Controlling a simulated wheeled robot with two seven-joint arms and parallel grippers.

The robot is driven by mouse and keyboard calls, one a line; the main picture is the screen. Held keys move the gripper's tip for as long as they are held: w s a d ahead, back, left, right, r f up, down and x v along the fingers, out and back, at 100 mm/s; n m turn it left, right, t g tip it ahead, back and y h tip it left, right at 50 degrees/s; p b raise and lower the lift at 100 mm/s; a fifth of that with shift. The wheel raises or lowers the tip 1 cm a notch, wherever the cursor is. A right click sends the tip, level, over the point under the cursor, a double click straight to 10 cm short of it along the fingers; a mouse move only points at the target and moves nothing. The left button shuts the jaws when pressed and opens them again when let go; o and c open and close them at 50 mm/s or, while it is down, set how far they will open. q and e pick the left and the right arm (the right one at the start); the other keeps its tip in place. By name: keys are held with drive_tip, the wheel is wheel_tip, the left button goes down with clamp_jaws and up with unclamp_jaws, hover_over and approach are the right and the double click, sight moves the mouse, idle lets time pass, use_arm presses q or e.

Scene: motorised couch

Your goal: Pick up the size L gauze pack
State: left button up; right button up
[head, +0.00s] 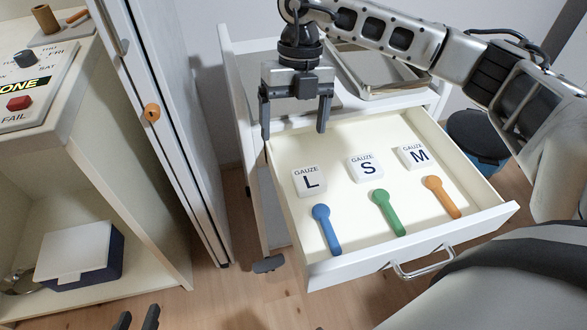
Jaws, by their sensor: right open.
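The size L gauze pack (309,181) is a small white block marked "GAUZE L". It lies at the left in the open drawer (405,252). The S pack (365,168) and M pack (413,157) lie in a row to its right. My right gripper (295,130) is open and empty, pointing down above the drawer's back left corner, behind the L pack and apart from it. Only the fingertips of my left gripper (136,318) show at the bottom edge, apart with nothing visible between them.
Blue (327,229), green (388,213) and orange (442,197) spoon-shaped items lie in front of the packs. Drawer walls surround them. A cabinet door (165,120) stands left of the drawer. A grey tray (375,75) is on the cart top.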

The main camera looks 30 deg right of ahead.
drive_tip(key=w+d+h, duration=0.1)
drive_tip(key=d+h, duration=0.1)
drive_tip(key=d, duration=0.2)
hover_over(309, 177)
drive_tip(key=w, duration=0.1)
drive_tip(key=shift+m, duration=0.4)
wheel_tip(309, 177, down, 9)
drive_tip(key=shift+w+d+r+b, duration=0.1)
drive_tip(key=shift+d+r+b, duration=0.1)
drive_tip(key=shift+b, duration=0.15)
drive_tip(key=shift+s+a+f, duration=0.1)
drive_tip(key=shift+s+f, duration=0.1)
drive_tip(key=shift+f, duration=0.8)
drive_tip(key=shift+s+a+f, duration=0.1)
drive_tip(key=shift+s+f, duration=0.05)
drive_tip(key=shift+f, duration=0.8)
drive_tip(key=shift+s+f, duration=0.2)
drive_tip(key=shift+f, duration=0.8)
drive_tip(key=c, duration=1)
